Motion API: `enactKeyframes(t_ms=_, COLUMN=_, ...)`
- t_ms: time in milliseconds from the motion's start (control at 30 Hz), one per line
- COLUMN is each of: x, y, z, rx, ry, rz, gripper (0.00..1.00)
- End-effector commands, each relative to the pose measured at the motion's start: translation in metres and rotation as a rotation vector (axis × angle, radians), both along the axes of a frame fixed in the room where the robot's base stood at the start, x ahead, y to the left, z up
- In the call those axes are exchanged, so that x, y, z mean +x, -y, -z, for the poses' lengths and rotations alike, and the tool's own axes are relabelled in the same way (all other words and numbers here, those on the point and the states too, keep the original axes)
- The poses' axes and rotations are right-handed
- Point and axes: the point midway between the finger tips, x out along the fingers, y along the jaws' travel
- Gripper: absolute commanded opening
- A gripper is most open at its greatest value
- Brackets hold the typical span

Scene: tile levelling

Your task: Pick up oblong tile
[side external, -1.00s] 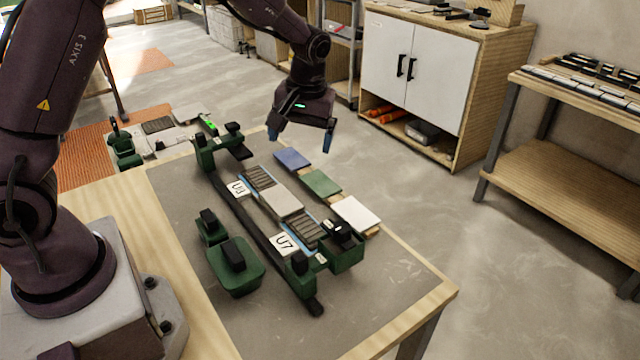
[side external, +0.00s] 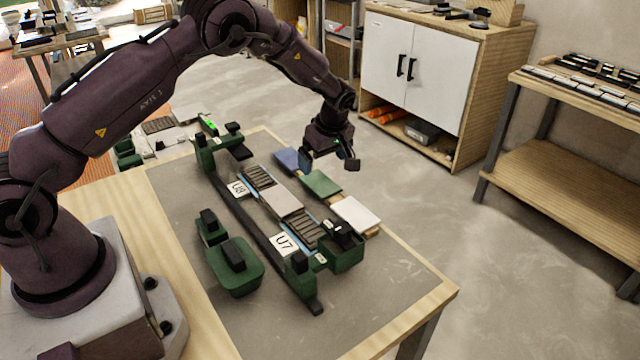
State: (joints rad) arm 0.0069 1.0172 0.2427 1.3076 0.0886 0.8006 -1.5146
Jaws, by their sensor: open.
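Three flat tiles lie in a row along the right side of the bench: a blue tile (side external: 285,159), a green tile (side external: 320,183) and a white tile (side external: 356,212). I cannot tell for sure which one is the oblong tile. My gripper (side external: 329,164) is open and empty, with its fingers pointing down over the area of the blue and green tiles. One finger covers part of the blue tile in this view. The gripper appears to be above the tiles, not touching them.
A green-ended fixture (side external: 345,250) with a dark rail holds a pale grey tile (side external: 283,202) between ribbed pieces, left of the tile row. A green block with a black handle (side external: 236,268) stands on the grey bench mat (side external: 370,305). The front right of the mat is clear.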

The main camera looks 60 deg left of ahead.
Motion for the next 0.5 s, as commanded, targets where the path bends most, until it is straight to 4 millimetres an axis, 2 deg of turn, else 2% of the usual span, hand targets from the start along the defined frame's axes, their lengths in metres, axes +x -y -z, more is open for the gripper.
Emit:
enactKeyframes(t_ms=267, x=0.0, y=-0.005, z=0.023, rx=-0.001, ry=-0.001, rz=0.001, gripper=0.94)
enactKeyframes(t_ms=500, x=0.002, y=-0.011, z=0.058, rx=-0.001, ry=-0.001, rz=0.001, gripper=0.94)
